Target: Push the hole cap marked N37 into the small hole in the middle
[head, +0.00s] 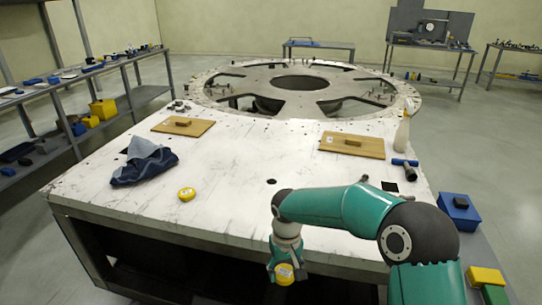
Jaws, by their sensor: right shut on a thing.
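My right gripper (286,268) hangs past the near edge of the white plate, in front of it. It is shut on a yellow round hole cap (284,275) with a pale label; the mark is too small to read. A second yellow cap (187,194) lies on the plate, left of my gripper, its mark also unreadable. The small middle hole (271,181) is a dark, open spot in the plate, behind and slightly left of my right gripper. My left gripper is not in view.
The plate (225,165) also bears a dark blue cloth (145,165), two wooden covers with handles (190,129) (340,149), a T-handled tool (405,168) and a bottle (402,135). A square hole (390,187) lies at right. The area around the middle hole is clear.

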